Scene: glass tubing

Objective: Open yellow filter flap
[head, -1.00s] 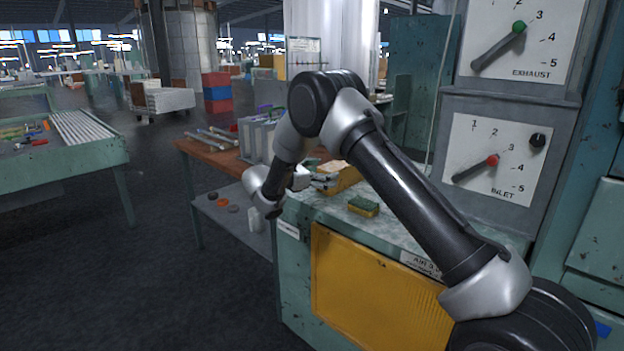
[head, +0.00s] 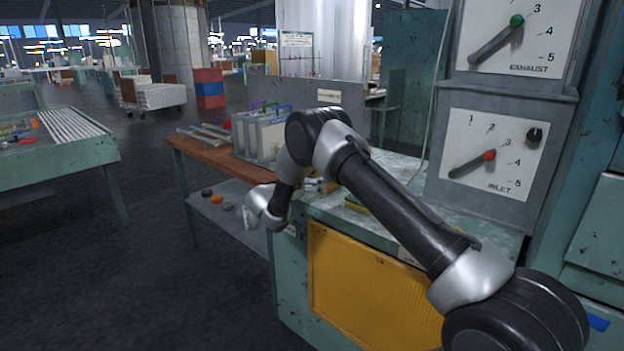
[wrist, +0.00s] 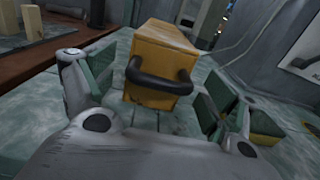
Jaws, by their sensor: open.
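The yellow filter flap (head: 352,288) is a broad ribbed panel on the front of the teal cabinet. It looks flush with the front; my forearm covers its upper right part. My gripper (wrist: 155,92) is open in the wrist view, its fingers spread left and right over the cabinet top. A yellow box (wrist: 165,55) with a dark handle (wrist: 158,80) shows between and beyond the fingers, not gripped. In the head view my gripper (head: 316,185) is above the cabinet top, partly hidden by my arm, and apart from the flap.
A green and yellow sponge (wrist: 264,125) lies right of my gripper. Dials marked inlet (head: 490,155) and exhaust (head: 520,35) stand at the right. A wooden bench (head: 212,153) with upright racks stands left of the cabinet. Open floor (head: 150,270) lies left of the cabinet.

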